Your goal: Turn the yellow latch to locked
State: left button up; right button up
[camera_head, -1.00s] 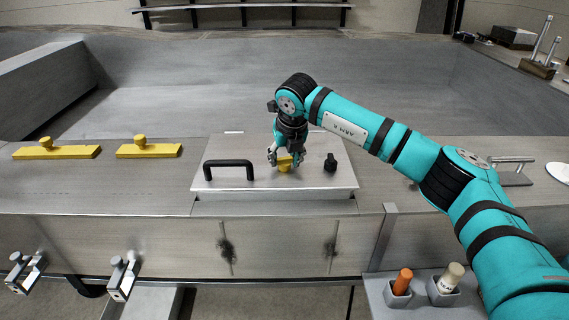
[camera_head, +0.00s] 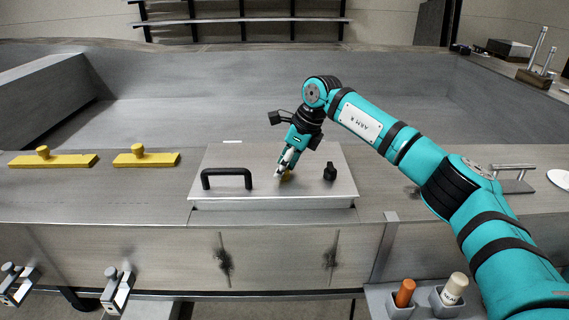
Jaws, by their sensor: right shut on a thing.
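The yellow latch (camera_head: 287,177) sits on the metal hatch lid (camera_head: 265,195), between a black bar handle (camera_head: 227,177) and a black knob (camera_head: 330,172). My right gripper (camera_head: 284,170) points down at the latch and is shut on it. The fingers and wrist cover most of the latch, so its exact angle is hard to tell. My left gripper does not show.
Two yellow bars with knobs (camera_head: 53,159) (camera_head: 145,158) lie on the deck at the left. A holder at the lower right has an orange handle (camera_head: 405,292) and a cream one (camera_head: 454,288). Clamps (camera_head: 118,288) hang on the front edge. The deck behind the lid is clear.

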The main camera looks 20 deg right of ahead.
jog(key=shift+w+r+n+g+y+p, duration=0.15)
jog(key=shift+n+g+p, duration=0.2)
jog(key=shift+n, duration=0.7)
jog(key=shift+f+n+g+y+p, duration=0.15)
jog(key=shift+n+g+p, duration=0.2)
jog(key=shift+n, duration=0.7)
jog(key=shift+r, duration=0.1)
jog(key=o, duration=1.2)
jog(key=shift+d, duration=0.1)
jog(key=v, duration=1.2)
